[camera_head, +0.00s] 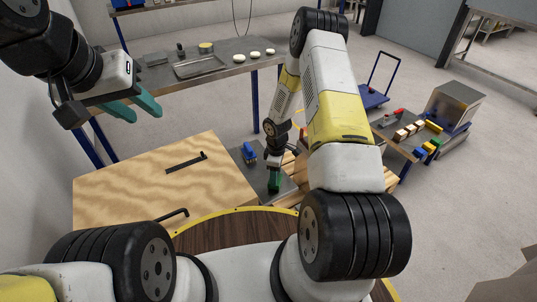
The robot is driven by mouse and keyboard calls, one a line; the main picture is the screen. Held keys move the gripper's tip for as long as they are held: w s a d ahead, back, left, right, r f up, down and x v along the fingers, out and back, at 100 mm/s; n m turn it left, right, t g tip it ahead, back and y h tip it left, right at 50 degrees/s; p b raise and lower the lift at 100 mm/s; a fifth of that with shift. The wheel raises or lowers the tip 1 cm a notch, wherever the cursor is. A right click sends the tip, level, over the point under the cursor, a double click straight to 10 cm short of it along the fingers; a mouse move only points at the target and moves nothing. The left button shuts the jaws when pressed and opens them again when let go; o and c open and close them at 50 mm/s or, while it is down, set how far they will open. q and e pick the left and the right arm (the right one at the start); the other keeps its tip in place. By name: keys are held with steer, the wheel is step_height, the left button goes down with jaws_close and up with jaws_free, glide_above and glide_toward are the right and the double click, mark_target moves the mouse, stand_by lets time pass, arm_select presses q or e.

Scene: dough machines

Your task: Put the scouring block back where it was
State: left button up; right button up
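I cannot single out the scouring block with certainty. My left gripper (136,106) hangs at the upper left, in front of the steel table. Its two teal fingers are apart with nothing visible between them. My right arm reaches forward and down, and its gripper (274,180) is low over a small grey surface (280,193). Its teal fingers are small and seen from above, so whether they are apart or hold something is unclear. A blue object (249,153) stands on that surface, to the left of the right gripper.
The steel table (225,66) at the back bears a tray (195,67), pale dough rounds (255,54) and a yellow round item (206,47). A wooden panel (150,185) with a black handle lies front left. A right-hand table bears several coloured blocks (434,127). A blue cart (373,97) stands behind.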

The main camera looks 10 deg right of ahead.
steer(key=shift+f, duration=0.35)
steer(key=o, duration=1.2)
steer(key=shift+f, duration=0.1)
steer(key=s+r+m+t, duration=0.2)
steer(key=s+r+m, duration=0.1)
steer(key=r, duration=1.6)
steer(key=s+r+m+t, duration=0.1)
steer(key=s+r+m, duration=0.2)
steer(key=r, duration=1.7)
steer(key=s+a+r+m+t+y, duration=0.1)
steer(key=s+r+m, duration=0.2)
steer(key=s+r, duration=0.3)
steer(key=s+a+r+m+t+y, duration=0.1)
steer(key=s+r, duration=0.5)
steer(key=s, duration=0.6)
steer(key=shift+s+a+m+t, duration=0.15)
steer(key=shift+m+t, duration=0.45)
steer(key=shift+m, duration=0.6)
